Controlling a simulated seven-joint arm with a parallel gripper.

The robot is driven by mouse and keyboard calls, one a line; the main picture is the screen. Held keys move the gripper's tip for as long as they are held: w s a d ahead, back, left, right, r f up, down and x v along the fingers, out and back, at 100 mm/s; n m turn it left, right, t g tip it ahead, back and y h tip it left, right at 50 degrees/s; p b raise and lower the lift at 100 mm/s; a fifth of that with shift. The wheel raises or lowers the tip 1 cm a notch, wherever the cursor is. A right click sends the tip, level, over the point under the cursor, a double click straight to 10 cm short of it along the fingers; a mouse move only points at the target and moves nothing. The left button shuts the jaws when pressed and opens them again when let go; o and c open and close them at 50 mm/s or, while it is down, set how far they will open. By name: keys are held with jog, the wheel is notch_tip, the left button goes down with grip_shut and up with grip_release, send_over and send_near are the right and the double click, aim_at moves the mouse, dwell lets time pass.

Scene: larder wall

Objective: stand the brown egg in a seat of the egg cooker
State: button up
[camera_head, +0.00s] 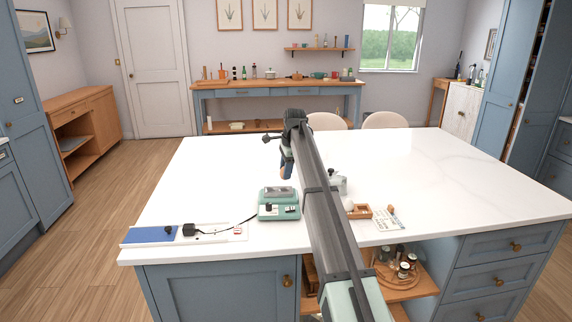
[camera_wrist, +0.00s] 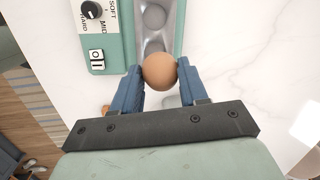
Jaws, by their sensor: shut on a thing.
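The brown egg (camera_wrist: 159,71) is held between the two blue fingertips of my gripper (camera_wrist: 160,78) in the wrist view. The pale green egg cooker (camera_wrist: 108,45) lies beyond it, with a dial, a switch and a metal tray with round seats (camera_wrist: 154,17). The egg overlaps the near end of this tray in the picture; its height above it is hard to tell. In the head view the cooker (camera_head: 279,211) stands on the white worktop, and my gripper (camera_head: 287,170) is over the worktop behind it. The egg is not clear there.
A cord runs left from the cooker to a black plug (camera_head: 189,230) on a strip with a blue part (camera_head: 150,234). Right of my arm are a small wooden tray (camera_head: 360,212) and a white card (camera_head: 388,219). The worktop's right side (camera_head: 470,185) is clear.

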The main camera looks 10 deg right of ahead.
jog(key=shift+f, duration=2.6)
jog(key=o, duration=0.9)
